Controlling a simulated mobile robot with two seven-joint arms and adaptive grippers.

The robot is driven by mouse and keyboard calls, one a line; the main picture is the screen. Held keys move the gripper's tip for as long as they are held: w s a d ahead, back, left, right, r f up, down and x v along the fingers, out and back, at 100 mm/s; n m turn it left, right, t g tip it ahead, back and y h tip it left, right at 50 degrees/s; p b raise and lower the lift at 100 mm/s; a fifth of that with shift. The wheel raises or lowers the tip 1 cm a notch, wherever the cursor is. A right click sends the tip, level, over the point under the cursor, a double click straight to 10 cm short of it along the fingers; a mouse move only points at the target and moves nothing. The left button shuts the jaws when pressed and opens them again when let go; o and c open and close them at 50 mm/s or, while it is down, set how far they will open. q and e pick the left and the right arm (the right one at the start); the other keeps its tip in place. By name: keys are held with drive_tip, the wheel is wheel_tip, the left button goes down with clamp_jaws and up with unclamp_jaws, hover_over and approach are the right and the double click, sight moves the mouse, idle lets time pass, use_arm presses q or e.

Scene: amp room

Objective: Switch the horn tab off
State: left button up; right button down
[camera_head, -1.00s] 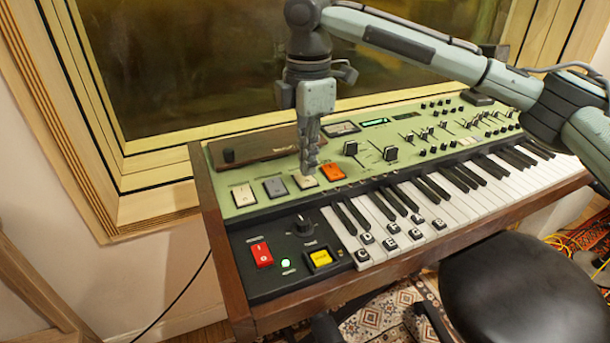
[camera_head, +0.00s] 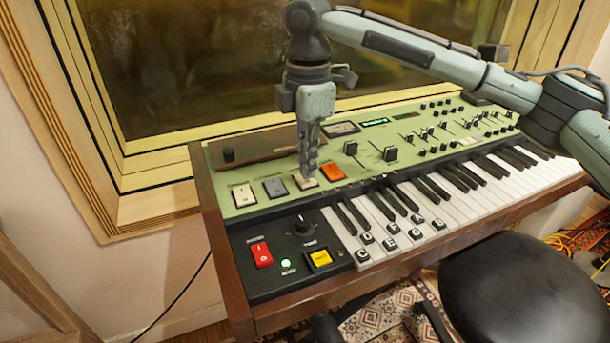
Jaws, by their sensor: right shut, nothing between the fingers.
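A row of rocker tabs sits on the pale green panel of a keyboard (camera_head: 262,213): a white tab (camera_head: 243,195), a grey tab (camera_head: 274,188), a cream tab (camera_head: 303,182) and an orange tab (camera_head: 333,172). Their labels are too small to read, so I cannot tell which is the horn tab. My right gripper (camera_head: 309,174) is shut and empty, pointing down with its fingertips at the cream tab and covering part of it. I cannot tell whether it touches. My left gripper is not in view.
A wooden-topped box (camera_head: 260,149) with a knob stands behind the tabs. A red switch (camera_head: 261,254), a yellow button (camera_head: 320,258) and a black knob (camera_head: 303,226) are in front. A black stool (camera_head: 520,295) stands at the lower right.

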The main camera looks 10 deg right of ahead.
sight(308, 181)
drive_tip(key=shift+f, duration=0.75)
idle(0.3)
wheel_tip(308, 181, up, 3)
drive_tip(key=p, duration=0.3)
drive_tip(key=shift+f+p, duration=0.1)
drive_tip(key=shift+p, duration=0.25)
drive_tip(key=shift+r, duration=2.15)
drive_tip(key=shift+f, duration=0.1)
